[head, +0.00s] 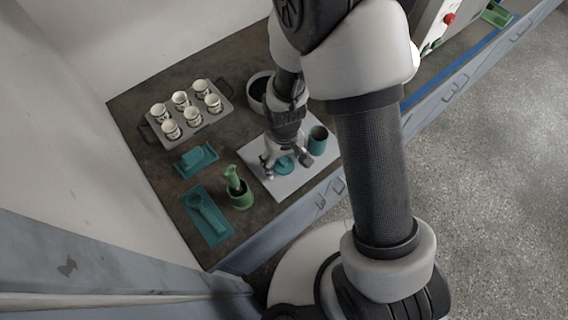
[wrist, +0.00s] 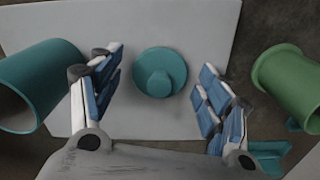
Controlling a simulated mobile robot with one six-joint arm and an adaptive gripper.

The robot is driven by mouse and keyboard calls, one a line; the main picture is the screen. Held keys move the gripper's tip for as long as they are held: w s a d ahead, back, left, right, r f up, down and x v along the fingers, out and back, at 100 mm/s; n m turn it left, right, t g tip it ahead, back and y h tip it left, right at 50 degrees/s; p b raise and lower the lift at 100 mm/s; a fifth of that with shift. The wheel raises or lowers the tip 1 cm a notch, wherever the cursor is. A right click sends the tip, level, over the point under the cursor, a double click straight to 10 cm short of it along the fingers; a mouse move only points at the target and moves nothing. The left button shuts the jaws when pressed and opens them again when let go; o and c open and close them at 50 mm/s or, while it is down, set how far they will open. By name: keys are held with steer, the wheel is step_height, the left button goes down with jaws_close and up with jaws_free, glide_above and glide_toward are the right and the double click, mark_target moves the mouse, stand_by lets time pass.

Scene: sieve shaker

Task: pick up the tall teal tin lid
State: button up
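The teal tin lid (wrist: 174,62) is a round disc with a raised round knob, lying on a white board between my gripper's fingers in the wrist view. In the head view the lid (head: 284,165) shows just below my gripper (head: 287,163). My gripper (wrist: 157,92) is open, with one finger on each side of the lid and apart from it. The teal tin (wrist: 38,84) is an open cylinder at the left of the wrist view; in the head view it (head: 318,139) stands on the board, right of my gripper.
The white board (head: 270,183) lies near the counter's front edge. A green mortar with pestle (head: 240,196) stands to its left. Teal trays (head: 207,226) and a rack of several cups (head: 150,128) are farther left. A dark-mouthed pot (head: 258,88) is behind my gripper.

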steer(key=c, duration=0.8)
